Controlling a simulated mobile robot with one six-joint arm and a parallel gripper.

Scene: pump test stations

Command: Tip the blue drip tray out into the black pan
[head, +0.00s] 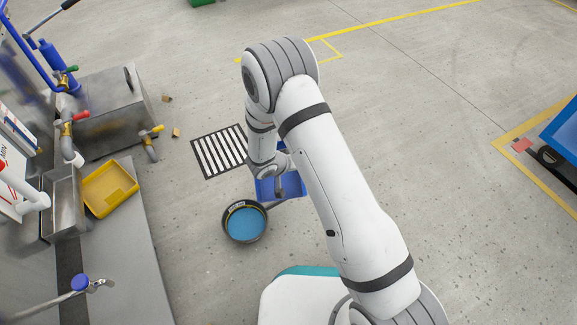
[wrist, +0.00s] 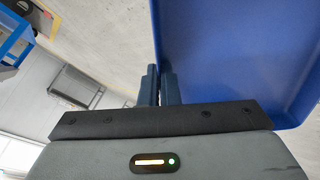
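The blue drip tray (head: 293,186) is beside my wrist in the head view, partly hidden by my arm. In the wrist view the tray (wrist: 240,55) fills the upper right, its side wall running between my fingers. My gripper (wrist: 160,84) is shut on that wall. The black pan (head: 225,229) is on the floor just left of and nearer than the tray in the head view. A flat light-blue surface, like liquid, shows inside the pan. I cannot tell whether the tray holds anything or how far it is tilted.
A black-and-white striped floor grate (head: 219,152) lies behind the pan. A yellow tray (head: 110,188) and a metal tank (head: 113,112) with valves stand at the left. A blue cart (head: 562,130) is at the far right. The floor between is clear.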

